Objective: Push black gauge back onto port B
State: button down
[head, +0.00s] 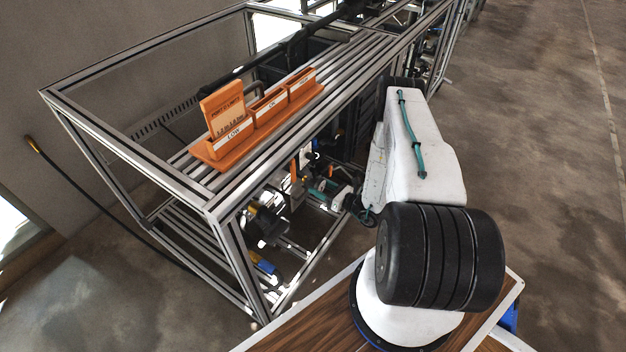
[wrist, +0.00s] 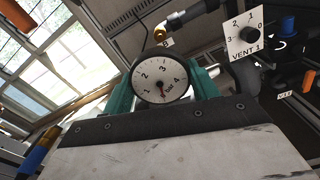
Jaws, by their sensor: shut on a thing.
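The black gauge (wrist: 162,78) has a black rim and a white dial with numbers, in the middle of the wrist view. My gripper (wrist: 164,82) is shut on it, with one teal finger on each side. A small "B" label (wrist: 166,43) and a brass pipe end (wrist: 160,33) show just beyond the gauge's top edge. The gauge's back is hidden, and I cannot tell whether it touches the port. In the head view my gripper (head: 326,193) is low beside the frame's front side, and the gauge is not clearly seen there.
A "VENT 1" dial plate (wrist: 243,40) and a blue knob (wrist: 288,25) are on the right. An orange three-slot rack (head: 240,147) stands on the metal frame (head: 190,190), with a card (head: 226,112) in its "LOW" slot. Pipes and fittings crowd below.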

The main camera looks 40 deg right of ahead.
jog(key=shift+w+a, duration=0.1)
jog(key=shift+w, duration=0.65)
jog(key=x, duration=0.7)
jog(key=shift+w+a, duration=0.1)
jog(key=x, duration=0.2)
jog(key=shift+w+a, duration=0.1)
jog(key=shift+w, duration=0.2)
dwell(0.7)
jog(key=shift+c, duration=1.8)
grip_release()
